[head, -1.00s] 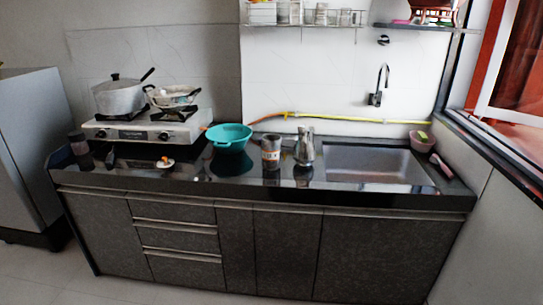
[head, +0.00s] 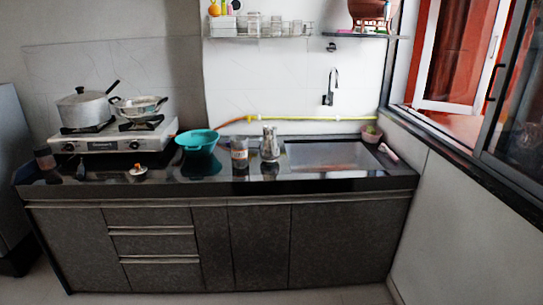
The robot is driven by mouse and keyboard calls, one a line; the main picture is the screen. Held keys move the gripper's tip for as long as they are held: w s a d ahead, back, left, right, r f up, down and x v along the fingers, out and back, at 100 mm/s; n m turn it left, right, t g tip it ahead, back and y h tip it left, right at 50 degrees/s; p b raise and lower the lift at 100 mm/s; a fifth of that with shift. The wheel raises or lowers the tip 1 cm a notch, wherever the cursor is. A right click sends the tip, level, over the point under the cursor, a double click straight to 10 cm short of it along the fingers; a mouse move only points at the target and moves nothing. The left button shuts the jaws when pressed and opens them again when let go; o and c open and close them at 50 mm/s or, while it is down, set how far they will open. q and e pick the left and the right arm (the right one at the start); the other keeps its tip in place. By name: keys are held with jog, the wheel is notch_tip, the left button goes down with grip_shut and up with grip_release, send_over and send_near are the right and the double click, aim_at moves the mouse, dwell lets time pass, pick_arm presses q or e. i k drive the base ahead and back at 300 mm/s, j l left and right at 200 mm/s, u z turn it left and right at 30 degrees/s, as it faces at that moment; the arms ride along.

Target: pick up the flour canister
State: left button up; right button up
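A cylindrical canister (head: 239,153) with a brownish band and a greyish top stands upright on the dark counter in the head view, between the teal basin and a steel jug. No label can be read, so I cannot tell for sure that it is the flour canister. Small jars (head: 254,24) stand on the wall shelf, too small to identify. Neither of my grippers shows in the head view.
A teal basin (head: 198,140) is left of the canister and a steel jug (head: 270,145) right of it. A stove (head: 112,138) with a lidded pot (head: 84,108) is at the left, a sink (head: 333,155) at the right. Floor shows before the cabinets (head: 260,245).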

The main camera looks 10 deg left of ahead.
aim_at(239, 144)
jog(key=i+j+z, duration=0.15)
jog(key=j+z, duration=0.7)
jog(key=i+j+z, duration=0.1)
jog(key=j+z, duration=0.3)
jog(key=k+j+z, duration=0.1)
jog(key=j+z, duration=0.35)
